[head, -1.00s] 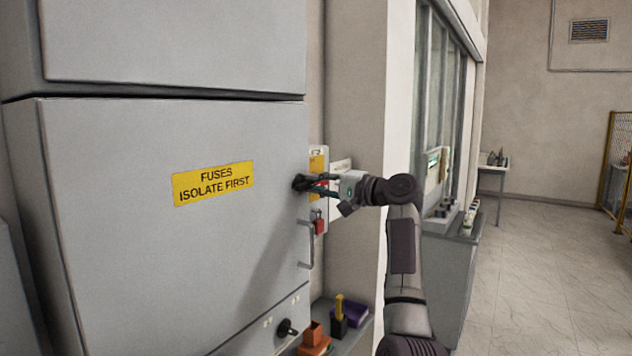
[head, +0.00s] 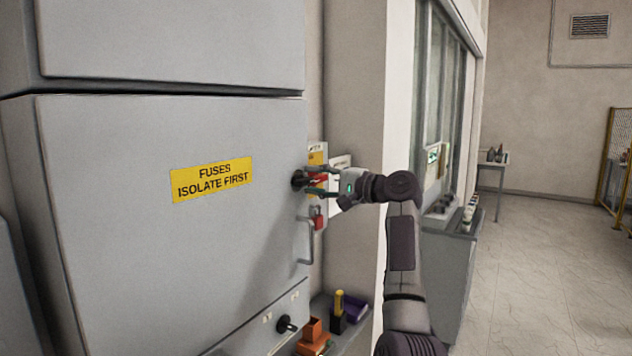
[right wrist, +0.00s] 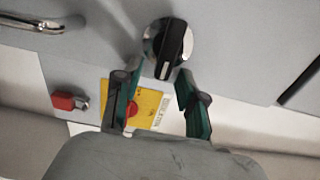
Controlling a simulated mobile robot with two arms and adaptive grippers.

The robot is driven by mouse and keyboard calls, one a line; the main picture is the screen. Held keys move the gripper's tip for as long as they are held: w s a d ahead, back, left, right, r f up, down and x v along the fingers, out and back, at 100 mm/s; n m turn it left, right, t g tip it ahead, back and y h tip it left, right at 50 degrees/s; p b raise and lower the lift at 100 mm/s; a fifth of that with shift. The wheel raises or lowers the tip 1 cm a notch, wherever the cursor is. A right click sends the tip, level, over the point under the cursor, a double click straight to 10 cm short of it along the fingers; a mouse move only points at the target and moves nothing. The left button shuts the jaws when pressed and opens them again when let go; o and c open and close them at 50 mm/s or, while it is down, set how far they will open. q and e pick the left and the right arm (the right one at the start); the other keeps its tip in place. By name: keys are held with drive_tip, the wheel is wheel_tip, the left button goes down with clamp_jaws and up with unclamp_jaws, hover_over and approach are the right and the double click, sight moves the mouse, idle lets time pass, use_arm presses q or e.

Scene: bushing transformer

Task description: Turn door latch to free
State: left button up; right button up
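The door latch is a black knob (head: 298,181) at the right edge of the grey cabinet door (head: 130,260). In the right wrist view the black latch (right wrist: 170,47) sits on a round shiny base, its bar tilted slightly off the picture's vertical. My right gripper (head: 311,181) faces it from the right. My left gripper is not in view.
A yellow isolator plate (right wrist: 149,103) with a red lever lies behind the fingers. A red padlock (head: 318,222) and a door handle (head: 311,243) are below. A shelf holds an orange block (head: 312,331) and other small items. Open floor (head: 545,270) lies at right.

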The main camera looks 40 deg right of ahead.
drive_tip(key=v, duration=1.2)
drive_tip(key=shift+f, duration=0.1)
